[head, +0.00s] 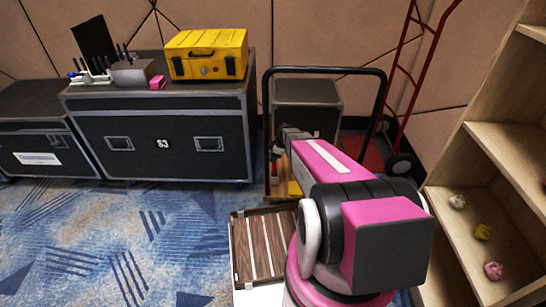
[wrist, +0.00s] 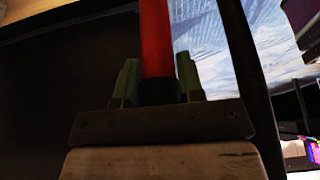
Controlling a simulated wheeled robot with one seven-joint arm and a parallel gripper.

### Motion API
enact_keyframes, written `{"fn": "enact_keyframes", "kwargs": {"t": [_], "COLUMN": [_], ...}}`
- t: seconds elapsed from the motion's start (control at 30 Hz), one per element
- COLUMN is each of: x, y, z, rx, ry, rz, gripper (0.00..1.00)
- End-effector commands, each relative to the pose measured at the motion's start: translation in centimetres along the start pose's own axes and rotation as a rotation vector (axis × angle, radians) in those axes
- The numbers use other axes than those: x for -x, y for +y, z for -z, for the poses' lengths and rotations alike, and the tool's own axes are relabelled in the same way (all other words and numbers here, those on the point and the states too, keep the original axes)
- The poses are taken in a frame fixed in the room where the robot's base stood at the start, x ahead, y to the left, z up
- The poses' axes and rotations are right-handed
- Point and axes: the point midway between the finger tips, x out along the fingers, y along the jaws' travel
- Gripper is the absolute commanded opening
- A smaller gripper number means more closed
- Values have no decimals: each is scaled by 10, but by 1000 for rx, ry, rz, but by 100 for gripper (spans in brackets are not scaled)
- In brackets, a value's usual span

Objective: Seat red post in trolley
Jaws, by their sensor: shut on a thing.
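The red post (wrist: 155,28) stands upright in the wrist view, with a dark section at its lower visible end. My gripper (wrist: 158,66) is shut on it, one greenish finger on each side. The trolley (head: 325,70) shows in the head view mainly by its black hoop handle, right of the large case. My pink and black arm reaches toward it and covers much of its lower part.
A large black case (head: 163,143) carries a yellow case (head: 207,55). A dark case (head: 307,98) stands behind the hoop. A red hand truck (head: 405,75) and wooden shelves (head: 480,165) are right. A slatted wooden crate (head: 240,245) lies beside my arm. Carpet is clear at left.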

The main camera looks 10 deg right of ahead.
Motion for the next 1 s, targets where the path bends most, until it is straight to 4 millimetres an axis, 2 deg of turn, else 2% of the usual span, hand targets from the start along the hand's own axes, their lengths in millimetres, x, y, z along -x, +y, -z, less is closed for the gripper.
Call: {"fn": "enact_keyframes", "kwargs": {"t": [0.23, 0.27, 0.33, 0.37, 0.53, 0.57, 0.63, 1.0], "x": [-1, -1, -1, -1, -1, -1, -1, 1], "y": [0, 0, 0, 0, 0, 0, 0, 0], "z": [0, 0, 0, 0, 0, 0, 0, 0], "rx": [0, 0, 0, 0, 0, 0, 0, 0], "ry": [0, 0, 0, 0, 0, 0, 0, 0], "rz": [0, -1, -1, -1, 0, 0, 0, -1], "gripper": [0, 38, 61, 65, 65, 68, 90, 90]}}
